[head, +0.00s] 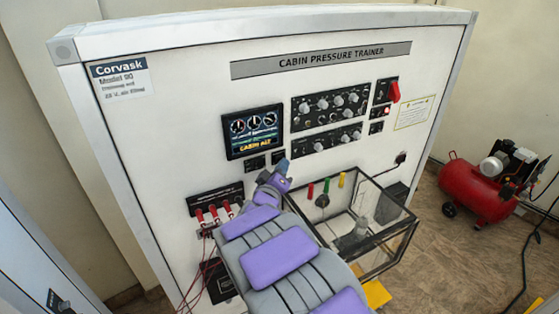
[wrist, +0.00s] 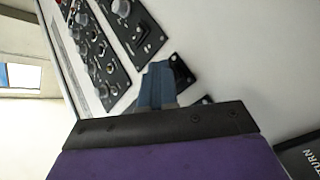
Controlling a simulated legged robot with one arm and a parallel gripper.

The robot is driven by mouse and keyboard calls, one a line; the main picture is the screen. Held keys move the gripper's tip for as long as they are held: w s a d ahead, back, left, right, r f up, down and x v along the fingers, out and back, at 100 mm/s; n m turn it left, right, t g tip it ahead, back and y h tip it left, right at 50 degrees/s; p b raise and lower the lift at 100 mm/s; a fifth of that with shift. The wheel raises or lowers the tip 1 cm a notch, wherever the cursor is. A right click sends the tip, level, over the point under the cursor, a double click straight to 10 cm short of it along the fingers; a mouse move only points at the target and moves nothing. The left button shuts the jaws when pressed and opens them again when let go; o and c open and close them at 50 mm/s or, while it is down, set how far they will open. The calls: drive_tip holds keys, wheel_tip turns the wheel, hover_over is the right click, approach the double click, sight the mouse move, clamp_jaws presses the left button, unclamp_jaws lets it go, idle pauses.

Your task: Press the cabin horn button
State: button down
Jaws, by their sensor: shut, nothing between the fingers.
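The white trainer panel (head: 190,110) has a dark gauge display (head: 252,130) reading "CABIN ALT". Two small black button modules sit just below it, the left one (head: 255,163) and the right one (head: 278,156). Their labels are too small to read, so I cannot tell which is the cabin horn button. My gripper (head: 283,166) is at the right module's lower right. In the wrist view my blue-grey fingers (wrist: 157,84) are together and empty, beside one black module (wrist: 180,72). Another module (wrist: 205,100) is partly hidden behind my gripper. I cannot tell whether the fingertips touch anything.
Knob panels (head: 330,104) are right of the display, with a red-handled switch (head: 394,92) beyond. A clear box with a black frame (head: 400,240) juts out right of my arm. Red connectors (head: 213,212) with hanging wires are left. A red compressor (head: 470,187) stands right.

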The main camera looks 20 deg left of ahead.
drive_tip(key=shift+s+d, duration=0.3)
drive_tip(key=shift+s, duration=0.1)
drive_tip(key=shift+d, duration=0.15)
drive_tip(key=shift+s+d+b, duration=0.6)
drive_tip(key=shift+s+d, duration=1.05)
drive_tip(key=shift+d, duration=0.25)
